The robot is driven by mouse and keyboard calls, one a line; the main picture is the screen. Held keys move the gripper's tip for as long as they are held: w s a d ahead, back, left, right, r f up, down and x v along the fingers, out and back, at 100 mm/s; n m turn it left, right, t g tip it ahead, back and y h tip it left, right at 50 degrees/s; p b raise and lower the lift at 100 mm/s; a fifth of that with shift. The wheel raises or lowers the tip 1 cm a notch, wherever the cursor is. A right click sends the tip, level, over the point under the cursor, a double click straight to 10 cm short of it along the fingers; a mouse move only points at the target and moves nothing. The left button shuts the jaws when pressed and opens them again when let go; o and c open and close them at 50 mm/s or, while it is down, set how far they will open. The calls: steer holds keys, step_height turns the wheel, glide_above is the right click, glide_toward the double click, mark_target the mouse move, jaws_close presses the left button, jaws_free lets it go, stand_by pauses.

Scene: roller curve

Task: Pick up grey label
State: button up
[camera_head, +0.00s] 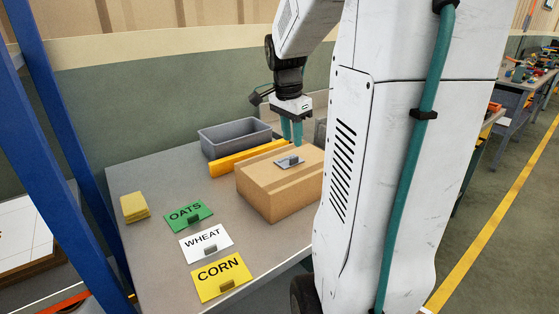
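A small grey label (289,161) with a dark raised grip lies on top of a brown cardboard box (268,199) in the middle of the table. My gripper (292,136) points down with two teal fingers, a little beyond the label in the picture. A gap shows between the fingers, and nothing is seen held in them. The fingertips appear apart from the label; their exact height above the box is hard to tell.
A grey bin (235,139) and a yellow bar (240,158) are behind the box. Green OATS (188,215), white WHEAT (206,243) and yellow CORN (222,277) cards lie at the front. A yellow sponge-like stack (134,207) sits left. My white body hides the table's right side.

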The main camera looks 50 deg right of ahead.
mark_target(288, 162)
steer(key=f, duration=0.6)
steer(key=shift+s+d+f, duration=0.1)
steer(key=shift+s+d, duration=0.05)
steer(key=shift+d, duration=0.2)
jaws_close()
